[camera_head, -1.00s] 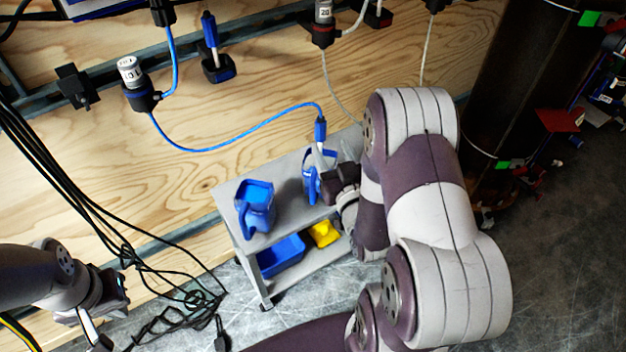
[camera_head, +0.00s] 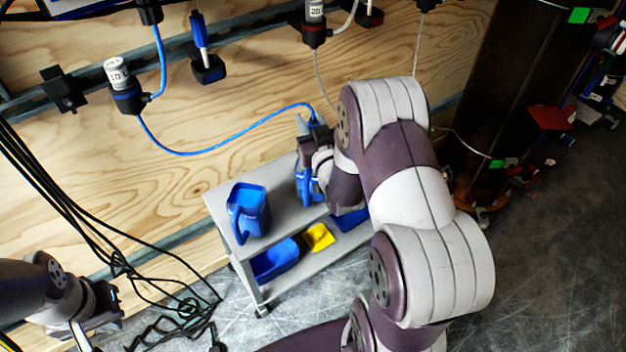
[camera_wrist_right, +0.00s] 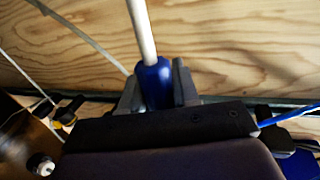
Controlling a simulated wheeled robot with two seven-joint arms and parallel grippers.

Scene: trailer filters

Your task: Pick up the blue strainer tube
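The blue strainer tube shows in the right wrist view as a blue cylinder (camera_wrist_right: 156,82) with a pale rod running out of the top of the picture. My right gripper (camera_wrist_right: 157,95) has one grey finger on each side of the blue part, and the blue fills the space between them. In the head view my right gripper (camera_head: 303,126) is just above the right-hand blue jug (camera_head: 304,186) on the cart, and it hides most of the tube. My left gripper (camera_head: 84,336) is at the lower left, far from the tube; its fingers are cut off by the frame edge.
A grey cart (camera_head: 280,180) carries another blue jug (camera_head: 248,212), with a blue bin (camera_head: 276,260) and a yellow item (camera_head: 318,237) below. A blue hose (camera_head: 215,150) arcs from a wall filter (camera_head: 122,85) to near my right gripper. Black cables (camera_head: 70,190) hang at the left.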

